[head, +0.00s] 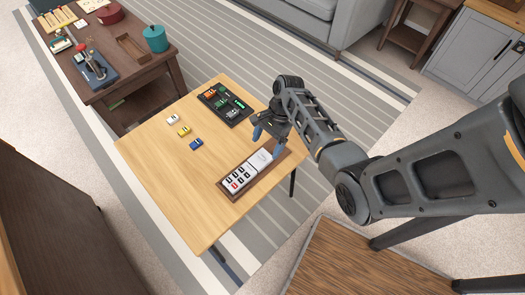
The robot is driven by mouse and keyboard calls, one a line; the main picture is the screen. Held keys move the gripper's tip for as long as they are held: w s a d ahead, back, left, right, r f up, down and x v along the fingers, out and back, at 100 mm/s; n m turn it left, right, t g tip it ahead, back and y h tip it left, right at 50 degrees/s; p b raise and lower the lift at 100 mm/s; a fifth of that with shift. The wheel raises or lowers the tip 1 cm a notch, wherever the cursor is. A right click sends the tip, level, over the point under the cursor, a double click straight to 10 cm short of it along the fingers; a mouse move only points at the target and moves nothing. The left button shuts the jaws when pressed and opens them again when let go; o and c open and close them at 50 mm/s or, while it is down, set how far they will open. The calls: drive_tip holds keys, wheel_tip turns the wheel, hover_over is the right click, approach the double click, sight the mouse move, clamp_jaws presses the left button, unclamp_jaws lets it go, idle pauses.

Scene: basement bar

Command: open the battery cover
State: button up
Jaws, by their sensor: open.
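A white device (237,180) with dark keys and one red key lies in a brown wooden tray (223,188) near the right edge of the light wood table. A plain white panel (260,160), which looks like the battery cover, is at its far end. My gripper (266,142) is open, with blue fingertips pointing down just above and beyond the panel. One finger is near the panel's right end; I cannot tell whether it touches. Nothing shows between the fingers.
A black tray (220,110) with several coloured items stands behind the gripper. White (173,119), yellow (184,131) and blue (196,144) small items lie left of it. The table's (180,190) front left is clear. A dark wooden table (110,90) stands beyond.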

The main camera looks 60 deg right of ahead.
sight(262, 156)
drive_tip(key=shift+x, duration=2.05)
drive_tip(key=shift+c, duration=0.3)
drive_tip(key=c, duration=1.5)
drive_tip(key=d, duration=0.2)
drive_tip(key=s+d, duration=0.1)
drive_tip(key=d, duration=0.2)
drive_tip(key=shift+s, duration=0.2)
drive_tip(key=o, duration=1.6)
drive_tip(key=shift+c, duration=0.2)
